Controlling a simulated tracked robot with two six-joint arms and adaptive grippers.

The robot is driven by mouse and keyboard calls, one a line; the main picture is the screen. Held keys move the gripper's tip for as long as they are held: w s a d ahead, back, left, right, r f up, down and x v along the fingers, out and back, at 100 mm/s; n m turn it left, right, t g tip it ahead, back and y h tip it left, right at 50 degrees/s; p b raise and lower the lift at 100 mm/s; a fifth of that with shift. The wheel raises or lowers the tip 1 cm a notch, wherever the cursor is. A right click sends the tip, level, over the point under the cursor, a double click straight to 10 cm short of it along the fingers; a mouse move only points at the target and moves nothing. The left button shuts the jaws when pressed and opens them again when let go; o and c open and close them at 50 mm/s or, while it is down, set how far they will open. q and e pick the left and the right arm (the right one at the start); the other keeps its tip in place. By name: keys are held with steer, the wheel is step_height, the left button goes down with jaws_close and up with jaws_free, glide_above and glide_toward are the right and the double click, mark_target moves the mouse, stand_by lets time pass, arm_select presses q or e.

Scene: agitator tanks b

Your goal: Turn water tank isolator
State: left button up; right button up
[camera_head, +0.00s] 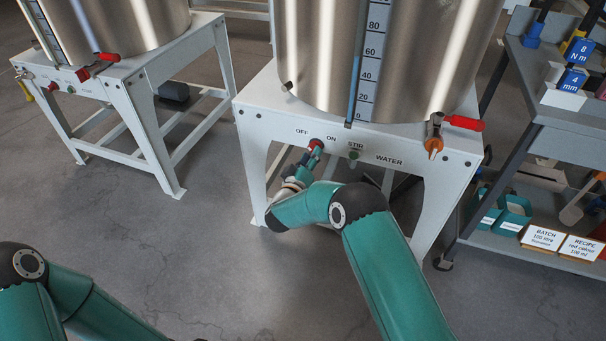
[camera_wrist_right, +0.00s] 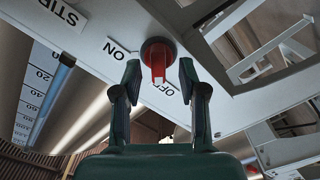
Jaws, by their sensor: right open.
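The water tank (camera_head: 400,60) is a steel cylinder on a white stand with a WATER label. Its isolator, a red knob (camera_head: 316,143) between OFF and ON labels, sits on the stand's front panel. In the right wrist view the red knob (camera_wrist_right: 158,62) lies between the two fingertips of my right gripper (camera_wrist_right: 159,76). The fingers are open, with a gap on each side of the knob. In the head view my right gripper (camera_head: 311,159) is small and partly hidden by my own arm. My left arm shows at the lower left, its gripper out of view.
A green stir button (camera_head: 354,155) is right of the knob. A tap with a red lever (camera_head: 464,123) is at the stand's right. A second tank (camera_head: 120,25) stands at left. A shelf (camera_head: 560,120) with bins and signs is at right. The front floor is clear.

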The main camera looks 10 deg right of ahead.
steer(key=v, duration=1)
steer(key=shift+f, duration=0.1)
steer(key=s+d+f+g, duration=0.1)
steer(key=d+f, duration=0.1)
steer(key=d, duration=0.4)
steer(key=s+d+f+g, duration=0.1)
steer(key=s+d+f, duration=0.15)
steer(key=d, duration=0.45)
steer(key=s+a+f+g+y, duration=0.1)
steer(key=s+f+g+y, duration=0.2)
steer(key=s+f+y, duration=0.45)
steer(key=s+a+f+m+g+y, duration=0.1)
steer(key=s+a+f+g+y, duration=0.2)
steer(key=s, duration=0.5)
steer(key=s+a+f+m+g+y, duration=0.1)
steer(key=s+a+f+m+g, duration=0.15)
steer(key=s+a, duration=0.45)
steer(key=s+a+f+m+g+y, duration=0.1)
steer(key=s+a+f+g+y, duration=0.25)
steer(key=s, duration=0.55)
step_height(320, 180, up, 28)
steer(key=h+p, duration=0.1)
steer(key=p, duration=2.6)
steer(key=shift+w, duration=0.3)
